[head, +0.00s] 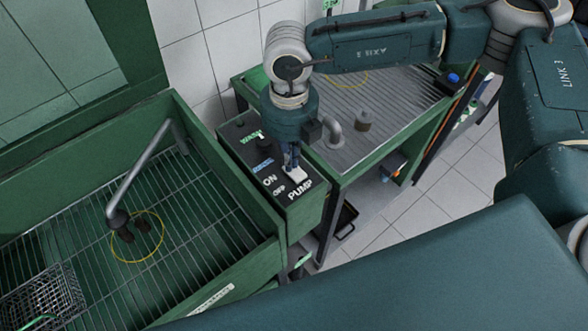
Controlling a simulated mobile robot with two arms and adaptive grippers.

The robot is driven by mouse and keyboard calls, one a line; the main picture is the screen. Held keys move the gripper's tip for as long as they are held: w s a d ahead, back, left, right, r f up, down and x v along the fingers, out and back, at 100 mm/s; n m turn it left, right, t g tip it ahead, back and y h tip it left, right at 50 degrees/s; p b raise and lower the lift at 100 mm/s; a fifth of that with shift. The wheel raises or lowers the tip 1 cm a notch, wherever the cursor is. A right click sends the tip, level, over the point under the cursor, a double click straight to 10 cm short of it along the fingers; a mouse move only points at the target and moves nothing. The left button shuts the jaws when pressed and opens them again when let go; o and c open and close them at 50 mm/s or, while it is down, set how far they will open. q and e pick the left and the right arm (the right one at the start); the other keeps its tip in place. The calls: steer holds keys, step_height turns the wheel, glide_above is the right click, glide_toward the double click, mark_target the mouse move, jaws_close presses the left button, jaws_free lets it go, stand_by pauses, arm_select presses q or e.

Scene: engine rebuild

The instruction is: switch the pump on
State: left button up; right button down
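The dark control panel (262,178) sits on top of a green box between the wash basin and the grooved bench. It bears the words WASH, ON, OFF and PUMP, and a small blue label. A white switch piece (298,174) stands just above the word PUMP. My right gripper (291,167) points down at this switch, its narrow fingers close together and seemingly shut. Its tips are at or just above the switch; I cannot tell if they touch. The fingers partly hide the switch, and its position is unclear. My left gripper is not in view.
The green wash basin (215,283) with a wire rack is at left, with a bent pipe (139,170), a yellow ring (137,258) and a mesh basket (42,296).

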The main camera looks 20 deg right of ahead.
steer(key=shift+r+p, duration=1.25)
steer(key=shift+r, duration=2.25)
steer(key=shift+s+f, duration=0.1)
